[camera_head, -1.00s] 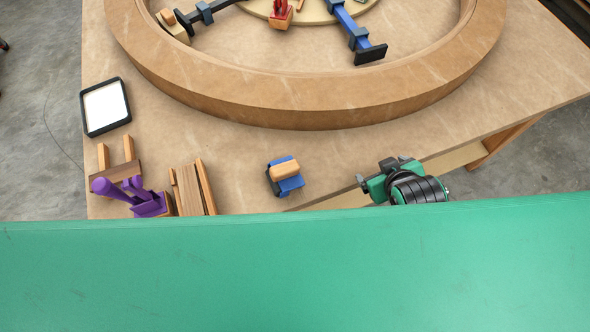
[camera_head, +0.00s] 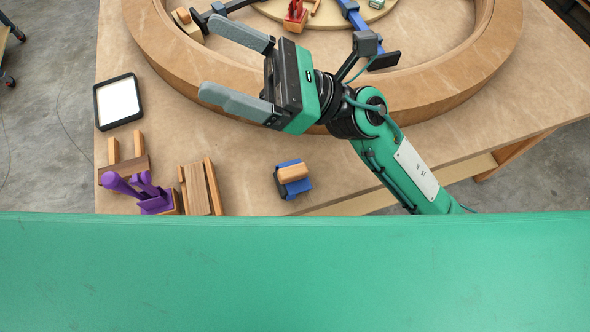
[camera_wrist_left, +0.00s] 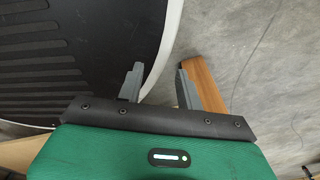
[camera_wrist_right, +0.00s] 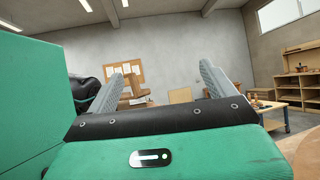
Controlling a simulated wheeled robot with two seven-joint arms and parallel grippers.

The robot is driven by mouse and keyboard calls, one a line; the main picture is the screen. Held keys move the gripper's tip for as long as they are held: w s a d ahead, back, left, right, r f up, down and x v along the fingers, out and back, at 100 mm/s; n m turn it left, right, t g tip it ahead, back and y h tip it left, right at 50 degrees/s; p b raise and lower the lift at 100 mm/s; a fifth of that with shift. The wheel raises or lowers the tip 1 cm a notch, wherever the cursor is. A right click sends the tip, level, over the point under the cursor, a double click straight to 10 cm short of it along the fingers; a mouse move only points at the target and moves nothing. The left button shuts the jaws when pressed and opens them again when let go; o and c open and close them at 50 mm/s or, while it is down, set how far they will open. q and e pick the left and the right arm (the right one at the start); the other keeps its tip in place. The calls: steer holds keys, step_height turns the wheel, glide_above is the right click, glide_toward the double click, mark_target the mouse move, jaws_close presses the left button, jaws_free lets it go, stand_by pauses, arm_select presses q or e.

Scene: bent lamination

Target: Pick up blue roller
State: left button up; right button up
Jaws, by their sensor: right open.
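The blue roller (camera_head: 291,178) lies near the front edge of the table, with a tan wooden block-like part on top and blue beneath. My right gripper (camera_head: 210,57) is open and empty in the head view, above the table, up and to the left of the roller and clear of it. Its spread fingers also show in the right wrist view (camera_wrist_right: 160,69), with the room's far wall beyond. My left gripper is out of the head view. In the left wrist view (camera_wrist_left: 159,69) its fingers are apart with nothing between them.
A big curved wooden ring (camera_head: 440,108) fills the table's back part. Purple clamp-like tools (camera_head: 150,193), wooden pieces (camera_head: 200,188) and a black-framed white panel (camera_head: 117,101) stand at the left. My green body covers the bottom. Bare table lies around the roller.

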steer(key=s+a+f+n+g+h, duration=0.45)
steer(key=s+n+g+h, duration=0.2)
steer(key=n, duration=0.45)
steer(key=n+t+h, duration=0.8)
steer(key=n+h, duration=0.3)
steer(key=h, duration=0.6)
glide_toward(293, 170)
steer(key=shift+g, duration=0.25)
steer(key=f, duration=0.2)
steer(key=f+p, duration=0.1)
steer(key=f, duration=0.1)
steer(key=a+f, duration=0.1)
steer(key=f, duration=0.1)
steer(key=shift+w+f+p, duration=0.2)
steer(key=shift+f+p, duration=0.1)
steer(key=shift+f, duration=0.2)
steer(key=shift+f+p, duration=0.3)
steer(key=shift+f, duration=0.15)
steer(key=f, duration=0.1)
steer(key=f+p, duration=0.1)
steer(key=f, duration=0.1)
steer(key=shift+s+a+f, duration=0.15)
steer(key=shift+s+f, duration=0.1)
steer(key=shift+f, duration=0.15)
arm_select(q)
steer(key=s+r, duration=0.2)
steer(key=shift+a+r, duration=0.2)
steer(key=shift+r, duration=0.1)
arm_select(e)
steer(key=shift+f, duration=0.3)
